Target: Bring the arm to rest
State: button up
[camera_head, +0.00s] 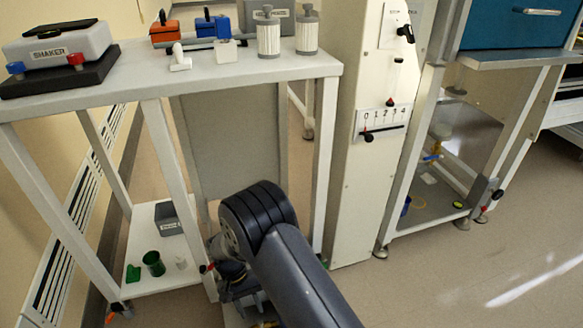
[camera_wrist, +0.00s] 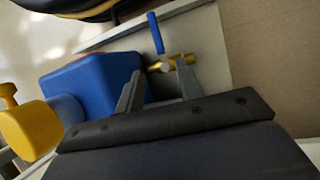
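My gripper (camera_wrist: 160,68) shows in the wrist view with its two fingers spread apart. Nothing is seen clamped between them. A brass fitting with a blue lever handle (camera_wrist: 155,34) appears at the fingertips; I cannot tell whether they touch it. A blue box-like body (camera_wrist: 90,82) lies to the left of the fingers. In the head view my dark arm bends downward beside the white bench, and my gripper is mostly hidden behind it, low near the bench's lower shelf.
The white bench (camera_head: 215,78) carries a shaker (camera_head: 62,50), an orange box (camera_head: 164,30) and two grey-white canisters (camera_head: 268,35). Its lower shelf holds a green cup (camera_head: 153,263) and a grey box (camera_head: 167,219). A white column (camera_head: 355,130) stands right of my arm. Floor at lower right is clear.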

aim_at(262, 327)
jog(key=b+x, duration=0.3)
jog(key=x, duration=0.6)
jog(key=shift+w+a+f, duration=0.1)
jog(key=shift+r+n, duration=0.3)
jog(key=shift+n, duration=0.4)
jog(key=shift+w+d+n+t+h, duration=0.1)
jog(key=shift+d+n+t+h, duration=0.2)
jog(key=shift+n, duration=0.25)
jog(key=shift+w+d+n+t+h, duration=0.1)
jog(key=shift+n+t+h, duration=0.1)
jog(key=shift+n+t, duration=0.3)
